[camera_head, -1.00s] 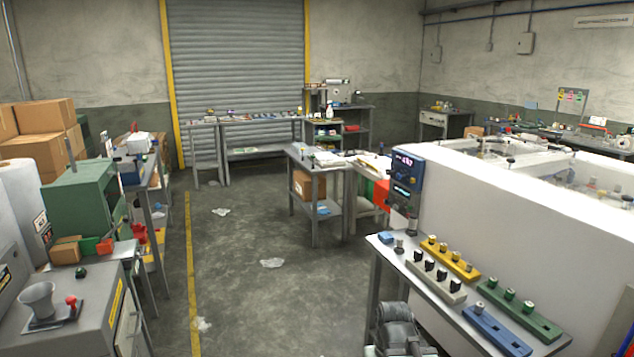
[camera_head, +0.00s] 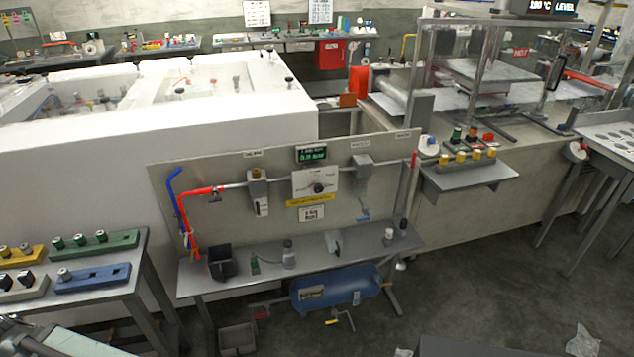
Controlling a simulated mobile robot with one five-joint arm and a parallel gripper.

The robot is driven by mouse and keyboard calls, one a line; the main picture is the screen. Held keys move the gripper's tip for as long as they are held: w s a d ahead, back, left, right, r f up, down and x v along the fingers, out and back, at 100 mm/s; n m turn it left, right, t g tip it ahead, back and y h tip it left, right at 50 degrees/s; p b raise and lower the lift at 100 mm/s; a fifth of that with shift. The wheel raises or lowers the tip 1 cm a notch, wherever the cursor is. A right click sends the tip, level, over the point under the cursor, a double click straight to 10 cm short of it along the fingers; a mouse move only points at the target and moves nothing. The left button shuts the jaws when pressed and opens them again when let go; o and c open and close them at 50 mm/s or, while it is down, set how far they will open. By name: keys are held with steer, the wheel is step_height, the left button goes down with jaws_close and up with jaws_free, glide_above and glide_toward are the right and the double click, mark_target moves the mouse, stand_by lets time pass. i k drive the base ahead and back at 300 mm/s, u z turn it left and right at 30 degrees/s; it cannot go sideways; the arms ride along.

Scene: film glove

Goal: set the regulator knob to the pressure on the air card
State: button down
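The regulator knob (camera_head: 318,188) is a small dark round knob on a white dial plate in the middle of the grey back panel (camera_head: 230,215). Its pointer and scale are too small to read. A small white card (camera_head: 311,213) with dark print, perhaps the air card, is just below a yellow label strip (camera_head: 309,200); its text is not clearly legible. A dark display (camera_head: 312,154) with green digits is above the dial; I cannot read it surely. I cannot make out my gripper in this view.
A grey bench (camera_head: 190,281) with a black bin (camera_head: 222,262) and small fittings stands before the panel. A blue tank (camera_head: 335,290) is under it. A table with coloured knob strips (camera_head: 98,242) is at left. Dark floor (camera_head: 470,290) is open at right.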

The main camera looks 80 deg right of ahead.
mark_target(318, 188)
steer(key=z, duration=2.5)
steer(key=i, duration=0.2)
steer(key=z, duration=0.1)
steer(key=k, duration=0.5)
steer(key=z, duration=0.4)
steer(key=i, duration=0.35)
steer(key=u, duration=0.45)
